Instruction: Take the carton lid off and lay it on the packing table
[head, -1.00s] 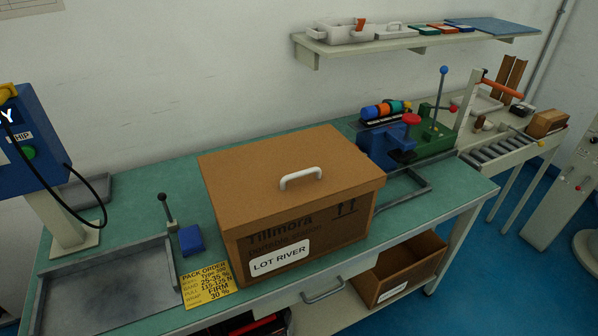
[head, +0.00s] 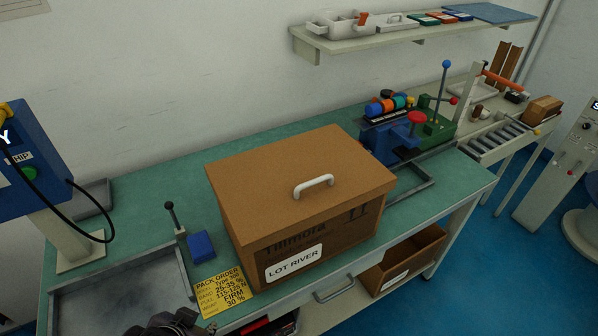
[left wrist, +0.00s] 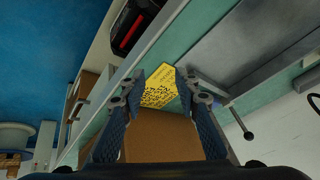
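The brown carton lid (head: 260,190) sits on the carton (head: 345,240), which has a "LOT RIVER" label. A white handle (head: 314,182) stands on the lid's top. The carton is on the green packing table (head: 130,210). My left gripper (left wrist: 160,84) is open in the left wrist view, fingers apart with nothing held between them. A brown surface of the carton or its lid (left wrist: 160,137) shows between and below the fingers. In the head view only a dark part of my left arm or gripper shows at the bottom edge. My right gripper is not in view.
A yellow pack order card (head: 222,287), a blue block (head: 201,245) and a grey tray (head: 110,300) lie left of the carton. A blue and green fixture (head: 398,140) stands behind right. A shelf (head: 400,43) hangs above.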

